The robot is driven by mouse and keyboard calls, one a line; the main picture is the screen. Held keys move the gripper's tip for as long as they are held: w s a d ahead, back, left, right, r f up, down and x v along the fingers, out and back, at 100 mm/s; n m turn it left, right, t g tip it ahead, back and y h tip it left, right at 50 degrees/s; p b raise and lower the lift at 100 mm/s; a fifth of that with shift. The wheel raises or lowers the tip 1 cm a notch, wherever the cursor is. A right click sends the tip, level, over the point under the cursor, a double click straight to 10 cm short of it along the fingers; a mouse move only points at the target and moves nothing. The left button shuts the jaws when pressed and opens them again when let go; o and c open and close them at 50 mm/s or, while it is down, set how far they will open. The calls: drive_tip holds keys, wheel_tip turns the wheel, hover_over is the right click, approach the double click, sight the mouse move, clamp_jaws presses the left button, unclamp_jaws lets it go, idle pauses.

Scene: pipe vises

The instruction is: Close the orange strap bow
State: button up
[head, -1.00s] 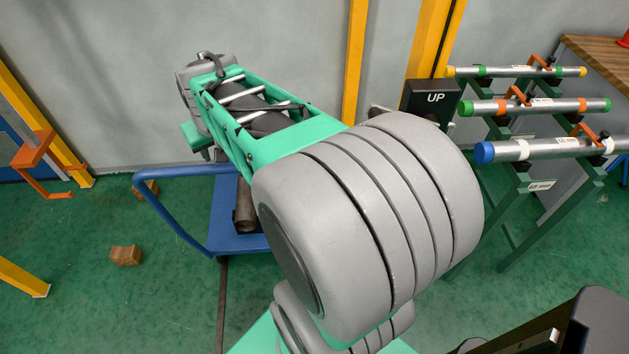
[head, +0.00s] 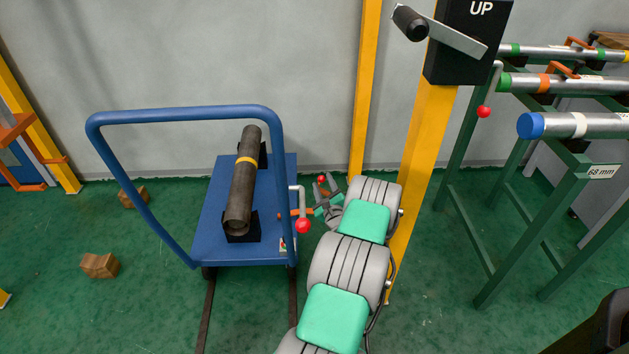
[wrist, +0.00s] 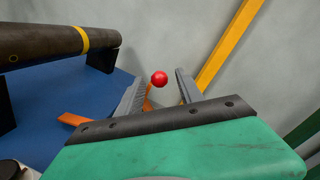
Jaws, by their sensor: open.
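The orange strap bow (head: 296,212) is at the right side of the blue cart, hanging out low beside it and partly hidden by my gripper. In the wrist view its orange bar (wrist: 73,119) shows at the left, behind my gripper's palm. A red ball (wrist: 160,78), apparently its knob, shows between my fingers. My gripper (head: 324,182) is open beside the cart, its fingers (wrist: 160,80) on either side of the ball in the picture. I cannot tell whether they touch it. A dark pipe with a yellow band (head: 242,185) lies on the cart.
The blue cart (head: 212,225) has a tall push handle (head: 180,115). A crank with a red knob (head: 303,226) stands at its right edge. Yellow posts (head: 366,85) stand close behind my arm. A green pipe rack (head: 535,220) is at the right. Wooden blocks (head: 100,265) lie on the floor.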

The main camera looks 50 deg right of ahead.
drive_tip(key=b+x, duration=0.1)
drive_tip(key=x, duration=0.5)
drive_tip(key=shift+w, duration=0.15)
drive_tip(key=shift+a, duration=0.1)
drive_tip(key=shift+c, duration=0.4)
drive_tip(key=shift+r, duration=0.1)
clamp_jaws()
drive_tip(key=shift+d+r, duration=0.15)
drive_tip(key=shift+d, duration=0.05)
idle(0.3)
